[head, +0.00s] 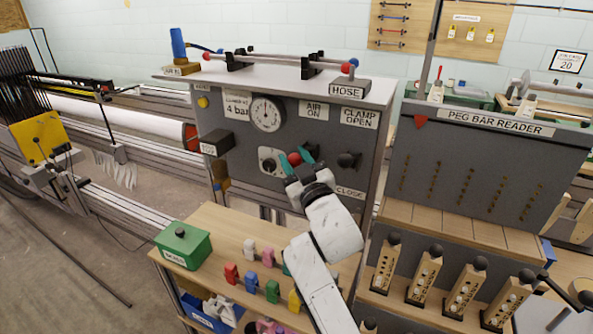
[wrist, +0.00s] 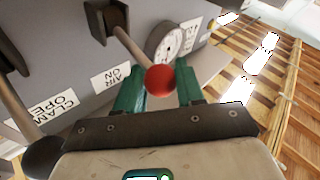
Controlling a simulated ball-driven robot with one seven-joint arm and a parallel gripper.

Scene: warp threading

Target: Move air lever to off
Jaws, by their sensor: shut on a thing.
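The air lever shows in the wrist view as a thin rod with a red ball knob (wrist: 160,80), rising from a dark bracket (wrist: 106,20) on the grey panel. The red knob also shows in the head view (head: 295,158), in front of the panel. My gripper (head: 300,157) has its teal fingers on either side of the knob, shut on it. In the wrist view my gripper (wrist: 160,86) has one finger left and one right of the ball. An AIR ON label (head: 313,110) is above the lever; my gripper hides the area below it.
A black clamp lever (head: 347,160) stands close at right, between CLAMP OPEN (head: 359,118) and CLOSE labels. A pressure gauge (head: 267,113) is up left. Below, a wooden bench (head: 213,222) holds a green box (head: 183,246) and coloured pegs. The peg bar reader (head: 485,170) is at right.

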